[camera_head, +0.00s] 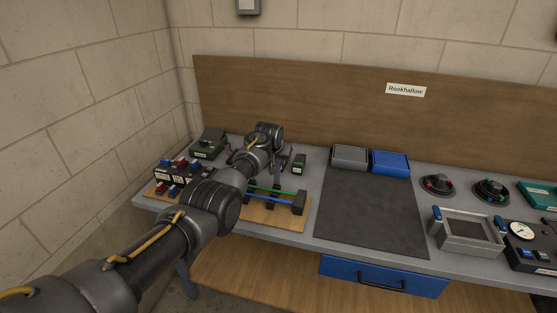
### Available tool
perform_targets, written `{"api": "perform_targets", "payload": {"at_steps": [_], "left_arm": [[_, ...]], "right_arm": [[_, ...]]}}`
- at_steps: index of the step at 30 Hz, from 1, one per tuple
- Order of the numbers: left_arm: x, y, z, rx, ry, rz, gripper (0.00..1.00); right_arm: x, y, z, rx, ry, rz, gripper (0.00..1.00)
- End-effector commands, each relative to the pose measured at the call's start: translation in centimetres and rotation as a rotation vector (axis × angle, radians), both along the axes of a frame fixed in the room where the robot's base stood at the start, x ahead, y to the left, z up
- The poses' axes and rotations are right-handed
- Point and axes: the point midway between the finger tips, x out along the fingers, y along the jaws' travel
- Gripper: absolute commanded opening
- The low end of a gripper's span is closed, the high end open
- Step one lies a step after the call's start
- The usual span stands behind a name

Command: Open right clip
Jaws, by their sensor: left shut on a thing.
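The tube chassis is a wooden board (291,218) with a green tube (283,190) and a blue tube (283,199) running to a dark block (299,203) at its right end. Small dark clips stand along the tubes. My left arm reaches across the board's left part and hides much of it. My left gripper (281,168) is just behind the tubes, pointing down near the right clip (276,191). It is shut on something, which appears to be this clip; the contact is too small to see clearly. My right gripper is out of view.
Black boxes with red and blue switches (178,173) stand left of my arm. A small dark device (299,163) is behind the board. A dark mat (370,222) lies clear to the right, with grey (349,157) and blue (390,162) bins behind it. A metal tray (468,233) stands further right.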

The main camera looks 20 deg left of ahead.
Motion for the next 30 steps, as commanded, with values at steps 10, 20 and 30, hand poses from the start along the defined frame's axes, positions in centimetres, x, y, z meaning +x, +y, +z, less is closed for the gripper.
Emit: {"api": "perform_targets", "payload": {"at_steps": [10, 20, 30], "left_arm": [[0.3, 0.3, 0.7, -0.001, -0.019, 0.003, 0.44], [0.0, 0.4, 0.8, -0.001, -0.015, 0.004, 0.44], [-1.9, 0.1, 3.6, -0.001, -0.017, 0.001, 0.44]], "right_arm": [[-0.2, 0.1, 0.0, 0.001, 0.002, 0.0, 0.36], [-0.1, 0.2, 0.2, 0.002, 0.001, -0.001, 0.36], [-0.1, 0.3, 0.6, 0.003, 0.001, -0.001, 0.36]]}}
